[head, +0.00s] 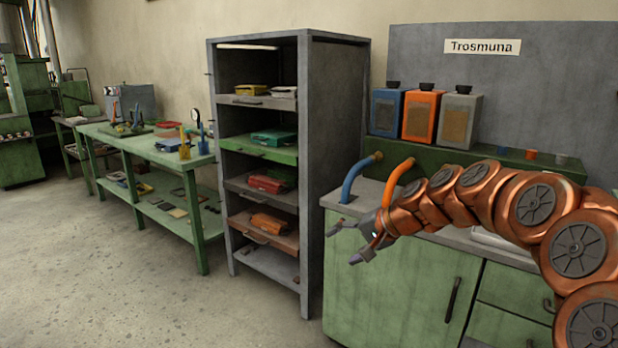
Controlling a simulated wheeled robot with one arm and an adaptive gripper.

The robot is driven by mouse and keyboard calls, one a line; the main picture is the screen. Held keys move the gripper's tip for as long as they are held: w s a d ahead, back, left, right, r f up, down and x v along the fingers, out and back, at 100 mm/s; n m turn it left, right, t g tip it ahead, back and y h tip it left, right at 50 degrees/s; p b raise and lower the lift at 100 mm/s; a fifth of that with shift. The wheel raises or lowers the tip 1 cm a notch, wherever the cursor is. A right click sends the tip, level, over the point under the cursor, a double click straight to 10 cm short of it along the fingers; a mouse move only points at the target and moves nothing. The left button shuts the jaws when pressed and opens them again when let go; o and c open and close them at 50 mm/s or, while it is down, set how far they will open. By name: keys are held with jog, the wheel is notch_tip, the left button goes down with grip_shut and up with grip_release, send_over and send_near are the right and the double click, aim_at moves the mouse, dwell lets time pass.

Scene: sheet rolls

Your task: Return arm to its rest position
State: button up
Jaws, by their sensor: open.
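My arm (505,197) reaches in from the right edge of the head view, copper-coloured with dark round joint covers. My gripper (345,243) is at its left end, in front of the green cabinet (400,270). Its two fingertips are apart and point left and slightly down. I see nothing between them. The gripper stands to the right of the grey shelf rack (335,150), apart from it in the picture.
Blue (385,112), orange (421,116) and grey (459,120) containers stand on the green ledge above the counter. Curved blue (357,178) and orange (394,180) pipes rise close behind my gripper. A green workbench (150,150) stands left. The floor (110,275) at front left is clear.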

jog(key=s+f+n+g+h+b, duration=0.15)
jog(key=s+f, duration=0.25)
jog(key=s, duration=0.6)
jog(key=s+f+n+g+h, duration=0.2)
jog(key=s+f+g, duration=0.15)
jog(key=s, duration=0.65)
jog(key=s+d+f+n+g+h+b, duration=0.15)
jog(key=s+d+f, duration=0.35)
jog(key=s, duration=0.7)
jog(key=s+d+f+g+h, duration=0.25)
jog(key=s+d+f, duration=0.2)
jog(key=s, duration=0.65)
notch_tip(320, 180, up, 24)
jog(key=s+t+p, duration=0.1)
jog(key=p, duration=2)
jog(key=shift+d+f+t+p, duration=0.15)
jog(key=shift+d+t+p, duration=0.05)
jog(key=shift+t+p, duration=0.1)
jog(key=shift+h, duration=0.25)
jog(key=shift+c, duration=0.3)
